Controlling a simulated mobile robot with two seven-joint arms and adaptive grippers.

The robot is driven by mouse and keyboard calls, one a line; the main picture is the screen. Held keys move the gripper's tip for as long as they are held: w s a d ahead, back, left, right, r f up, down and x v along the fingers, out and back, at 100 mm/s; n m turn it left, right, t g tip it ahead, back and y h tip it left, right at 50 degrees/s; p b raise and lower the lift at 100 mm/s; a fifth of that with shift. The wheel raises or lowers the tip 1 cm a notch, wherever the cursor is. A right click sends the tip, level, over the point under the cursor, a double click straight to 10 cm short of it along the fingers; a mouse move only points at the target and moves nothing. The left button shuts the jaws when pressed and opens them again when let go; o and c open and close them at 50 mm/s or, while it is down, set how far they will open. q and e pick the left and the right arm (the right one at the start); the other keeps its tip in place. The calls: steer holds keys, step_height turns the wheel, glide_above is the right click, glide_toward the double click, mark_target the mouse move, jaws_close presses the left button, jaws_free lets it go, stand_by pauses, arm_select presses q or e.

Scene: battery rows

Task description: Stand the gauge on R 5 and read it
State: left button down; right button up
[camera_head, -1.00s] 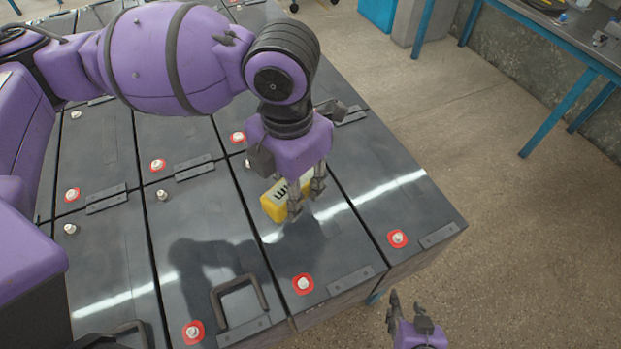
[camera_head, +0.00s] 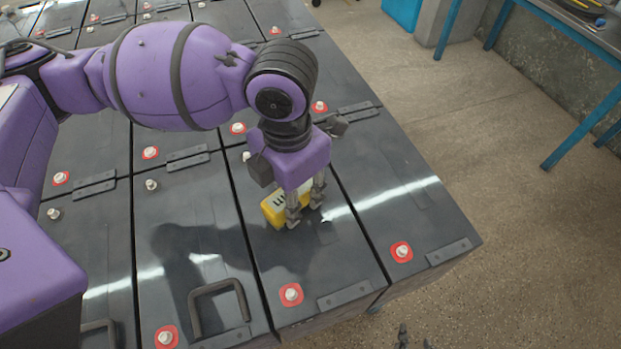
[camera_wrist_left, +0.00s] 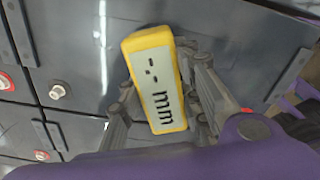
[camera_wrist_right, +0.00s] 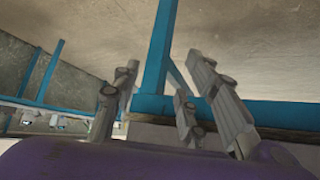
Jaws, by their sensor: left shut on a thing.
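The gauge (camera_head: 274,211) is a yellow block with a pale display. My left gripper (camera_head: 305,211) is shut on it, over the top of a dark battery (camera_head: 300,255) in the near row. In the left wrist view the gauge (camera_wrist_left: 135,45) sits between the fingers, its display showing dashes and "mm". I cannot tell whether its underside touches the battery. No R 5 label is legible. My right gripper (camera_wrist_right: 160,100) is open and empty in the right wrist view; only its fingertips show at the bottom edge of the head view.
Batteries stand close together in rows, with white terminals, some on red pads (camera_head: 401,252), and hinge-like plates. A black handle (camera_head: 217,290) rises from the battery left of the gauge. Open floor (camera_head: 480,180) lies right, with a blue-legged bench (camera_head: 580,125) beyond.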

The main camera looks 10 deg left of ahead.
arm_select(q)
steer(key=c, duration=1.5)
jaws_free()
steer(key=shift+o, duration=1.2)
steer(key=shift+s+d, duration=0.1)
steer(key=shift+s, duration=0.1)
steer(key=shift+w+r, duration=0.1)
steer(key=shift+r, duration=0.05)
step_height(320, 180, up, 12)
steer(key=p, duration=0.1)
